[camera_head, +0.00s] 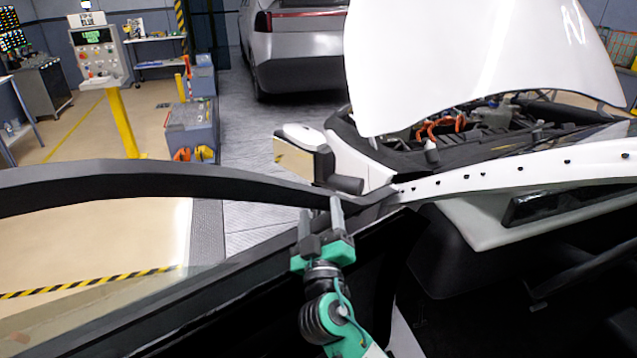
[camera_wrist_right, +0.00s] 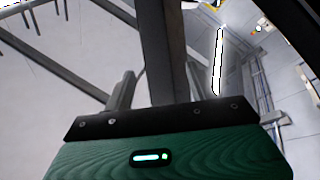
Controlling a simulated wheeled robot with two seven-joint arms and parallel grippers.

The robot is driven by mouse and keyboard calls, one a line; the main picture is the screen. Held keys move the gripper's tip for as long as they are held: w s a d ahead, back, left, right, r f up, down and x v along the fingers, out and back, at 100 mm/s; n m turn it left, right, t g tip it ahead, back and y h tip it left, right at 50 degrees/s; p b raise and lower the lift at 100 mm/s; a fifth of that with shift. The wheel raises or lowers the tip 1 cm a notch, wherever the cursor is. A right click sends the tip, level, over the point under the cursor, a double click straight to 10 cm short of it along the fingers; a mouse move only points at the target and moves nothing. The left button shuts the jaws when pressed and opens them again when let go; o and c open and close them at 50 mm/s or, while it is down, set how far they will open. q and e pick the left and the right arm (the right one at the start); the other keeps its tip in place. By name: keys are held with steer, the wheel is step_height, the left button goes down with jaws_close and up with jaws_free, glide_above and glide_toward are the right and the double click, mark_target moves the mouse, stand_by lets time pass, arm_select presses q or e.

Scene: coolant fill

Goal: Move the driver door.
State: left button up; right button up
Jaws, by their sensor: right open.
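The driver door (camera_head: 250,318) stands open in the lower left of the head view, with a dark window frame (camera_head: 150,178) arching over its glass. A white and black side mirror (camera_head: 305,145) is at its front end, near the windshield pillar. My right gripper (camera_head: 321,212) points up at the door's front upper corner, just below the frame, with two grey fingers apart. In the right wrist view the fingers (camera_wrist_right: 157,92) stand apart with a dark grey bar between them in the picture; I cannot tell whether it is the door frame or touches them. My left gripper is out of view.
The white car's raised hood (camera_head: 470,60) and open engine bay (camera_head: 470,125) are at upper right. A control post (camera_head: 98,60) on a yellow stand and a grey cart (camera_head: 190,130) stand at left. Another car (camera_head: 295,45) is behind. The floor beyond the door looks clear.

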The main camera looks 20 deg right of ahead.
mark_target(319, 203)
steer(key=p+x, duration=0.1)
steer(key=x, duration=0.4)
steer(key=shift+r+p, duration=0.15)
steer(key=shift+p, duration=0.25)
steer(key=shift+w+d, duration=0.1)
steer(key=shift+w, duration=0.1)
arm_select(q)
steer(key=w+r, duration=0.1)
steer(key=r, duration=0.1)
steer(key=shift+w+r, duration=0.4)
